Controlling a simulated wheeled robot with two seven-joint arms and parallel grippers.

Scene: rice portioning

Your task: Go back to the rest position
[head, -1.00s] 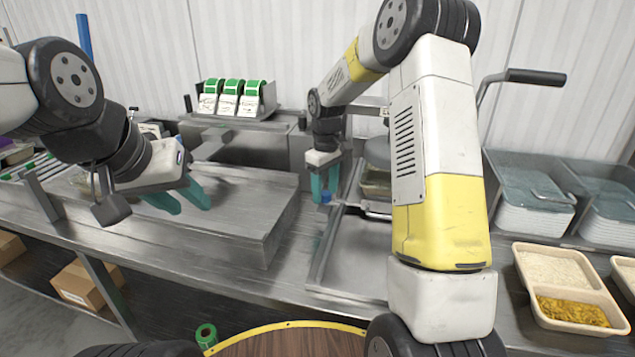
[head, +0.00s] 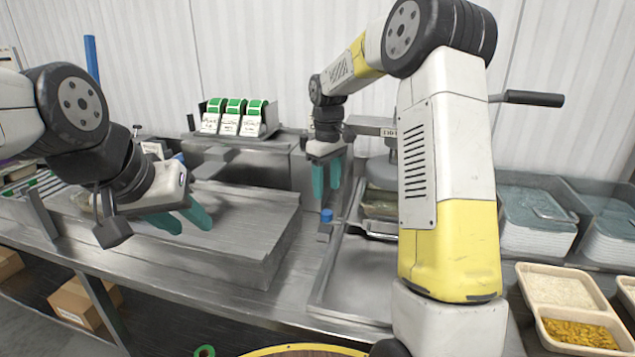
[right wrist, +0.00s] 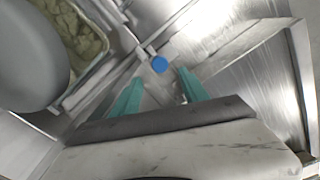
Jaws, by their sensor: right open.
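My left gripper (head: 187,221) has teal fingers and is at the left, above the steel worktop. Its two fingers stand apart with nothing seen between them. My right gripper (head: 327,193) points down near the middle, above a small blue knob (head: 326,215). In the right wrist view its teal fingers (right wrist: 156,86) are spread and empty, with the blue knob (right wrist: 159,64) showing beyond the gap between them.
A tray with food (head: 378,207) under a round grey press head (head: 383,171) stands right of my right gripper. Two-part trays with rice and yellow food (head: 566,309) are at the right. Stacked trays (head: 537,222) stand behind them. A rack of green-topped labels (head: 231,118) is at the back.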

